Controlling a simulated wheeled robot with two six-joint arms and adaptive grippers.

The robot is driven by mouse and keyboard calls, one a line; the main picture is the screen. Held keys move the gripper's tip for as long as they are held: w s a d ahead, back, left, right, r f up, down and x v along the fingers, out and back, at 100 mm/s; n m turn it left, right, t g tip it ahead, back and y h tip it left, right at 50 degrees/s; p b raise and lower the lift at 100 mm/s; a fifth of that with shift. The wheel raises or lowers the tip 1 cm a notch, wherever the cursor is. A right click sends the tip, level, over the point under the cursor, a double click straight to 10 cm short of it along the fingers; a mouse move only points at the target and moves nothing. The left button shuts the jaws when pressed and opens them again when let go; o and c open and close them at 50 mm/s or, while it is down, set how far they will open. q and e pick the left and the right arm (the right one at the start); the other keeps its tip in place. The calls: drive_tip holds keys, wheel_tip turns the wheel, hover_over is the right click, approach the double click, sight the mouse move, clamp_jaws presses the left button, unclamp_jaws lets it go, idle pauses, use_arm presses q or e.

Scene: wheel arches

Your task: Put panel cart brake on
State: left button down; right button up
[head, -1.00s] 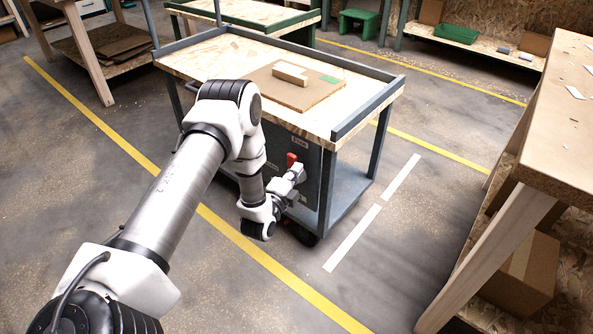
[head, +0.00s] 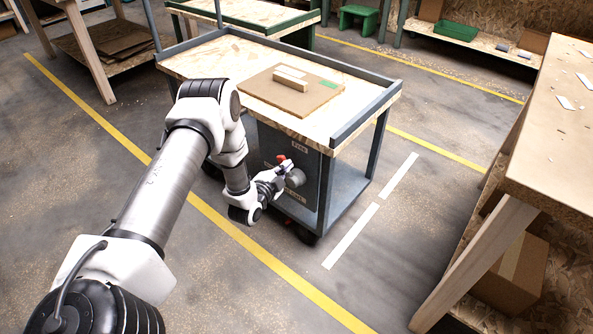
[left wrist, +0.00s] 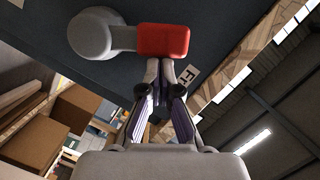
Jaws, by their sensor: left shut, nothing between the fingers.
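The panel cart (head: 346,136) stands in the middle of the head view. Its dark side panel (head: 308,172) carries a round grey hub (head: 296,177) with a lever ending in a red grip (head: 281,158). A label reading "Free" (head: 299,148) is above the lever; a lower label is partly covered. My left gripper (head: 285,168) is shut and empty beside the lever. In the left wrist view, its fingertips (left wrist: 160,64) meet the edge of the red grip (left wrist: 164,40); whether they press on it I cannot tell. The grey hub (left wrist: 95,34) is left of the grip. My right gripper is out of view.
A brown board (head: 290,92) with a wooden block (head: 291,83) lies on the cart top. A workbench (head: 545,150) stands on the right, with a cardboard box (head: 512,270) below. The floor with yellow and white lines is open before the cart.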

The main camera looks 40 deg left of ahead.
sight(279, 163)
use_arm(q)
drive_tip(key=a+n, duration=0.1)
drive_tip(key=n, duration=0.1)
drive_tip(key=a+f+n+h, duration=0.1)
drive_tip(key=a+n, duration=0.1)
drive_tip(key=shift+w+a+f+n+g, duration=0.1)
drive_tip(key=shift+a+f+n+g, duration=0.1)
drive_tip(key=shift+a+n+g, duration=0.1)
drive_tip(key=shift+w+a+f+n+h+b, duration=0.15)
drive_tip(key=shift+a+f+n+h+b, duration=0.5)
drive_tip(key=shift+a+f+n, duration=0.75)
drive_tip(key=shift+d+f, duration=0.1)
drive_tip(key=shift+f, duration=0.05)
